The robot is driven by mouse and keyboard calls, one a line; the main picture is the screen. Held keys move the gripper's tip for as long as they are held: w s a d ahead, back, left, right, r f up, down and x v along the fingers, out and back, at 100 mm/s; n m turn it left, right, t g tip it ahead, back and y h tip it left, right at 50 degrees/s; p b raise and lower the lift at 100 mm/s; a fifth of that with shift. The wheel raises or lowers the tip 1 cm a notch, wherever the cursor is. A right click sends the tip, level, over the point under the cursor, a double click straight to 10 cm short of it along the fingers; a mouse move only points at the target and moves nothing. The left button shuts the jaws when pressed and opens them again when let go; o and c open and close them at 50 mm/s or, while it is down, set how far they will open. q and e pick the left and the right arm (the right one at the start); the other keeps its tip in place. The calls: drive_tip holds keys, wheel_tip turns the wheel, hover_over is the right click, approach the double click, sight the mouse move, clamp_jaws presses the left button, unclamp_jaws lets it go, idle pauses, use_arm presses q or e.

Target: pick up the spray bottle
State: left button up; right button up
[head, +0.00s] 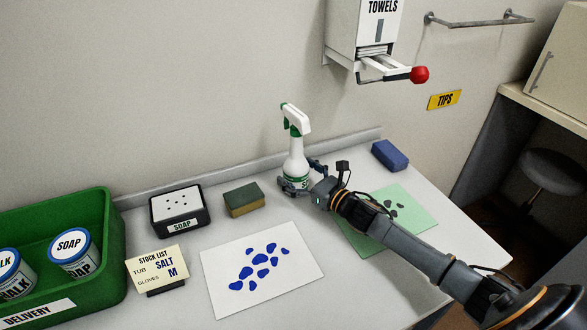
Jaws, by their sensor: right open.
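The spray bottle (297,161) stands upright near the back of the bench, white with a green label and a green and white trigger head. My right gripper (302,179) is open at the lower part of the bottle, coming in from the right. One finger shows in front of the bottle's base and the other shows at its right side. I cannot tell whether the fingers touch it. My left gripper is not in view.
A sponge (244,199), a soap box (180,213), a stock list card (157,268) and a green delivery crate (108,255) stand to the left. White paper (222,267) and a green sheet (420,214) lie in front. A blue block (390,155) sits right. A towel dispenser (352,35) hangs above.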

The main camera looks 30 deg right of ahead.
drive_tip(key=shift+w, duration=0.35)
drive_tip(key=c, duration=1.8)
drive_tip(key=shift+w+r, duration=0.1)
drive_tip(key=shift+r, duration=0.05)
drive_tip(key=shift+c, duration=0.3)
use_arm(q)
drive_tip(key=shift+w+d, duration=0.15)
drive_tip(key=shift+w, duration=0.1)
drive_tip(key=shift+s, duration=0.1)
use_arm(e)
drive_tip(key=shift+r, duration=0.1)
